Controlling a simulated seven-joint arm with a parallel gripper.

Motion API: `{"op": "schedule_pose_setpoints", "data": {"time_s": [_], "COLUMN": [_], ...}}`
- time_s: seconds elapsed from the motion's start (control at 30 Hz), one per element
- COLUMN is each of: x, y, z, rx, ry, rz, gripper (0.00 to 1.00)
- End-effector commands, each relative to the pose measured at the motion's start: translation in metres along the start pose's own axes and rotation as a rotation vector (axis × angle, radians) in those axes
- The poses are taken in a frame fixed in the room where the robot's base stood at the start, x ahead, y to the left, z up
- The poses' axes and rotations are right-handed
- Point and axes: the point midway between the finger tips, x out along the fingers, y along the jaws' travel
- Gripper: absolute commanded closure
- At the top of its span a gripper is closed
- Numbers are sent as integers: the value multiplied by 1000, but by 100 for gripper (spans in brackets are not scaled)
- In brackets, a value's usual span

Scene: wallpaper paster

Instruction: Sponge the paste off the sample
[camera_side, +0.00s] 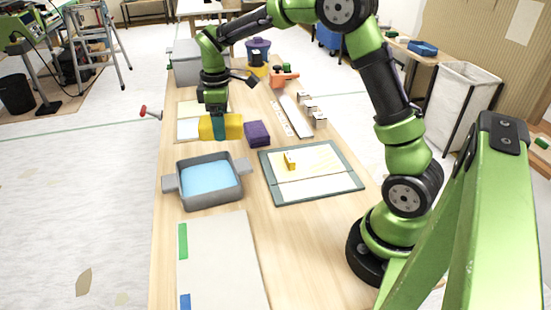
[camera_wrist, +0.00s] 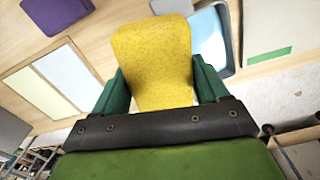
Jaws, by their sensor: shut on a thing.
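My gripper (camera_side: 220,128) is shut on a yellow sponge (camera_side: 234,126), held above the table behind the water tub. In the wrist view the sponge (camera_wrist: 150,55) sits between the green fingers of my gripper (camera_wrist: 156,85). A board with a cream panel and a pale bluish panel (camera_side: 188,129) lies beside and behind the gripper; it also shows in the wrist view (camera_wrist: 63,72). My gripper partly hides it in the side view. Another panelled sheet (camera_side: 315,185) lies on a teal-edged mat (camera_side: 349,184). I cannot tell which is the sample, and no paste is clearly visible.
A grey tub (camera_side: 211,202) of blue water stands in front of the gripper. A purple block (camera_side: 257,133) is to its right. A small yellow object (camera_side: 290,160) lies on the mat's sheet. A white board (camera_side: 222,265) covers the near table. A grey box (camera_side: 185,65) stands behind.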

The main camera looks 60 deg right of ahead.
Motion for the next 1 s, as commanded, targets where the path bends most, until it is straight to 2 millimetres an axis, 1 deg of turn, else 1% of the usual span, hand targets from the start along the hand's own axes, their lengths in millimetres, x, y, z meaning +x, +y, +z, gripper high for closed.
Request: {"op": "schedule_pose_setpoints", "data": {"time_s": [0.03, 0.07, 0.1, 0.17, 0.2, 0.27, 0.3, 0.37, 0.4, 0.5, 0.6, 0.67, 0.8, 1.0], "x": [-2, -2, -2, -2, -2, -1, 0, 2, 3, 8, 12, 16, 23, 23], "y": [17, 26, 37, 51, 59, 69, 74, 80, 82, 83, 79, 75, 70, 71], "z": [22, 35, 52, 79, 97, 125, 145, 173, 190, 228, 253, 263, 264, 263], "rx": [51, 74, 102, 136, 154, 177, 191, 204, 208, 201, 173, 137, 36, -1], "ry": [-1, -1, -1, -2, -3, -4, -4, -5, -5, -7, -7, -7, -7, -6], "rz": [0, 1, 1, 0, 1, 1, 0, -1, -2, -4, -8, -9, -13, -7], "gripper": [58, 58, 58, 58, 58, 58, 58, 58, 58, 58, 58, 58, 58, 58]}}
